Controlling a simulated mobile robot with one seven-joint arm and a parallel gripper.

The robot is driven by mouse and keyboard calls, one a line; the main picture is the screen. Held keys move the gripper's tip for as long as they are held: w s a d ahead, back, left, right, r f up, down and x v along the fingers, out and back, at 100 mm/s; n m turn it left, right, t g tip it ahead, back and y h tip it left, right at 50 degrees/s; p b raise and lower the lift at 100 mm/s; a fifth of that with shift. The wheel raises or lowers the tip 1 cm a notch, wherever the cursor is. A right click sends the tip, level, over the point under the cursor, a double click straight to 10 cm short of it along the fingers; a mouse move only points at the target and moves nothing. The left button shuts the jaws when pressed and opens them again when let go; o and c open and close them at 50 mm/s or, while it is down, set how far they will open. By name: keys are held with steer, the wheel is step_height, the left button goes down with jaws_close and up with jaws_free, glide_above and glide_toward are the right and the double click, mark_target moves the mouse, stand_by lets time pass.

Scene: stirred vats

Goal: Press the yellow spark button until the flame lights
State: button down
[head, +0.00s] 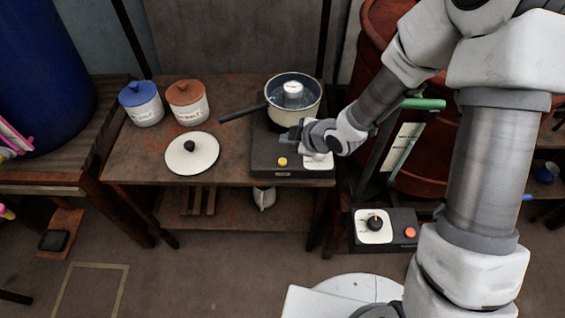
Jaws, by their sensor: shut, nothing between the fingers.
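The yellow spark button (282,161) is a small round button on the front top of the dark stove (262,150). My gripper (287,137) is shut and empty, above the stove just behind the button in the picture. I cannot tell how high it hangs; it appears apart from the button. A pale dial plate (318,161) to the right of the button is partly hidden by my gripper. A cream pot (272,108) stands at the back of the stove with a grey-white object inside. No flame is visible; the pot and my arm hide the burner area.
The pot's dark handle (240,114) points left over the table. A cream lid (192,163) lies left of the stove, with a blue-lidded jar (146,108) and an orange-lidded jar (189,108) behind. A control box (385,245) with a knob and orange button stands lower right.

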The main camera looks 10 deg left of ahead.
mark_target(286, 164)
steer(key=shift+f+b, duration=2.4)
steer(key=shift+f, duration=0.8)
steer(key=shift+f+b, duration=0.45)
steer(key=shift+b, duration=0.1)
steer(key=shift+f+b, duration=0.45)
steer(key=shift+b, duration=0.05)
steer(key=shift+r, duration=0.1)
steer(key=shift+r+p, duration=0.65)
steer(key=shift+r, duration=0.15)
step_height(286, 164, up, 5)
steer(key=p, duration=0.4)
